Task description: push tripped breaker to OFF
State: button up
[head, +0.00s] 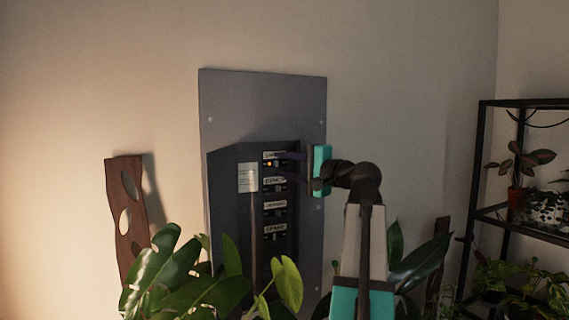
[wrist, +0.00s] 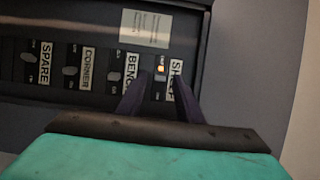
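A grey breaker panel (head: 225,100) is on the wall with a dark recessed column of breakers labelled SHELF, BENCH, CORNER and SPARE. The SHELF breaker (wrist: 160,83) has a lit amber light (wrist: 160,68), which also shows in the head view (head: 269,164); its exact lever position is too small to tell. My gripper (wrist: 161,80) has its two dark fingers apart, with nothing held between them. In the wrist view the fingertips frame the SHELF breaker; I cannot tell whether they touch it. In the head view my gripper (head: 284,165) reaches in from the right at the top row.
A pale notice card (head: 248,178) is on the panel left of the breakers. Large leaves (head: 170,280) stand in front of the panel's lower part. A wooden piece with holes (head: 128,215) is at left; a black plant shelf (head: 510,214) is at right.

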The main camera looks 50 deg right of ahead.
jog(key=shift+w, duration=0.1)
grip_shut()
jog(key=shift+a, duration=0.15)
jog(key=shift+w+a+m+h+p, duration=0.1)
jog(key=shift+a+m+h+p, duration=0.15)
jog(key=shift+m+h+p, duration=0.4)
jog(key=shift+a+m+h+p, duration=0.2)
jog(key=shift+m+h, duration=0.15)
jog(key=shift+h, duration=0.6)
jog(key=m+h+p, duration=0.1)
jog(key=m+g+h+p, duration=0.1)
jog(key=h+p, duration=0.2)
jog(key=shift+w+a+m+g, duration=0.25)
jog(key=shift+a+m+g, duration=0.05)
jog(key=shift+a+m, duration=0.1)
jog(key=shift+h, duration=0.3)
